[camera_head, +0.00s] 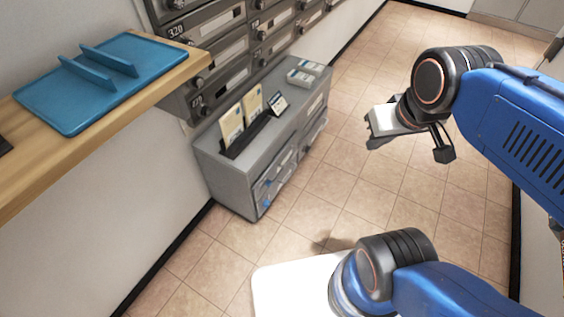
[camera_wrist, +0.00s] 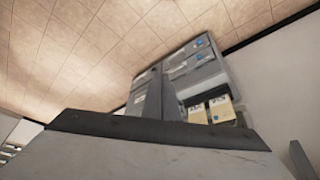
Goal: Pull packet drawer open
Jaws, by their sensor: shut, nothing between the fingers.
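A low grey cabinet (camera_head: 222,183) stands on the floor against the left wall. Its drawer front (camera_head: 275,183) faces right and carries small blue marks; the drawers look closed. I cannot tell which one is the packet drawer. In the wrist view the cabinet (camera_wrist: 152,77) appears turned over, with its drawer fronts (camera_wrist: 195,60) and blue labels in sight. My gripper (camera_head: 372,128) is shut and empty, in the air to the right of the cabinet and apart from it. Grey parts of my gripper fill the lower wrist view.
Leaflets in a black holder (camera_head: 250,137) and small white packs (camera_head: 303,76) lie on the cabinet top. Grey mailboxes (camera_head: 215,50) line the wall above. A wooden shelf (camera_head: 185,72) with a blue tray (camera_head: 75,115) juts out at left. Tiled floor (camera_head: 350,170) is free right of the cabinet.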

